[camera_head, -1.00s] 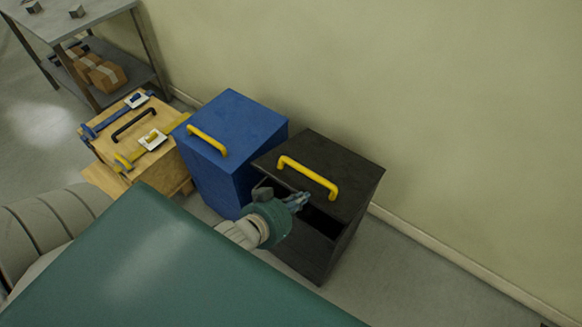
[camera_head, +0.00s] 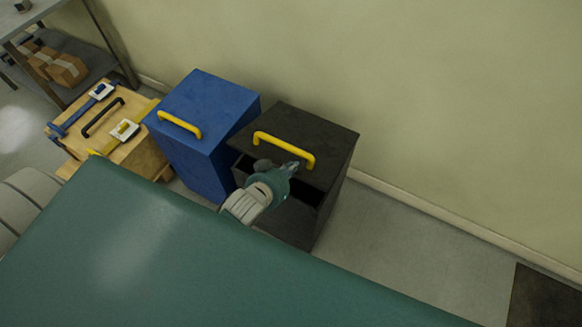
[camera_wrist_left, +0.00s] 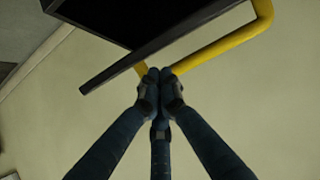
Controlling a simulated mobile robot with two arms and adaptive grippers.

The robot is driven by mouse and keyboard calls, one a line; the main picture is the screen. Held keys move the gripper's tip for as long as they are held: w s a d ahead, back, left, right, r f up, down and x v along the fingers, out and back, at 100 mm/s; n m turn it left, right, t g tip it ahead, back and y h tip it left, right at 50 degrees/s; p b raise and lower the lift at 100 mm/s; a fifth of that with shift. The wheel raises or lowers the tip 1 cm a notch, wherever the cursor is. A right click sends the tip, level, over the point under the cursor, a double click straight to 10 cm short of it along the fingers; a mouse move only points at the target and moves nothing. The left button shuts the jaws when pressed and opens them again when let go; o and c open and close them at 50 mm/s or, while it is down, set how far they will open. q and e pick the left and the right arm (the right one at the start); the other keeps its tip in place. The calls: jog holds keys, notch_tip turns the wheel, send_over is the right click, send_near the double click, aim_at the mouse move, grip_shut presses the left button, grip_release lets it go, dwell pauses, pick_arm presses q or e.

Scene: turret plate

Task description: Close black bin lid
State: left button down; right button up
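The black bin (camera_head: 318,218) stands by the wall. Its lid (camera_head: 325,135) carries a yellow handle (camera_head: 284,147), and a dark gap shows under the lid's front edge. My left gripper (camera_head: 292,167) is at the front of the bin, its fingertips over the lid's front part, close below the handle's right end. In the left wrist view its fingers (camera_wrist_left: 158,76) are together at the tips, in front of the yellow handle (camera_wrist_left: 222,46) and beside the dark lid edge (camera_wrist_left: 150,48). I cannot tell whether they touch. My right gripper is not in view.
A blue bin (camera_head: 205,115) with a yellow handle stands close on the left. Beyond it are a wooden box (camera_head: 140,155) with clamps and a metal shelf table (camera_head: 45,12).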

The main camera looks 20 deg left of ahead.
pick_arm(q)
jog(key=shift+f, duration=0.3)
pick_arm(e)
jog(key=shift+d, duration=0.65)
pick_arm(q)
jog(key=s+f+b, duration=0.4)
jog(key=f+b, duration=0.4)
jog(key=f, duration=0.6)
jog(key=shift+s+a, duration=0.15)
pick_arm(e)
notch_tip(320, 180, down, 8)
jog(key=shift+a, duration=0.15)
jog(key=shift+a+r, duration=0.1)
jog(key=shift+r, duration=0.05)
